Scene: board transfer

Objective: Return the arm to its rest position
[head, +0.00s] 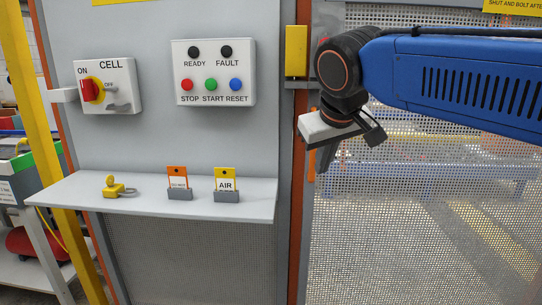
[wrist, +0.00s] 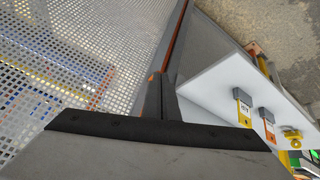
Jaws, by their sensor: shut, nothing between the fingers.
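My gripper (head: 322,160) hangs at the end of my blue arm, in front of the orange post edge and the mesh fence, right of the shelf. Its fingers point down and look shut with nothing in them. In the wrist view the closed fingers (wrist: 160,97) stick out past the dark gripper body, with the mesh at left and the shelf at right. The gripper appears apart from the shelf and the panel. My arm reaches in from the right edge of the head view.
A grey shelf (head: 150,203) carries a yellow padlock (head: 117,188), an orange tag (head: 177,176) and a yellow AIR tag (head: 226,179). Above are the CELL switch box (head: 107,86) and button box (head: 213,72). A yellow box (head: 296,51) is on the post. Mesh fence (head: 420,230) fills the right.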

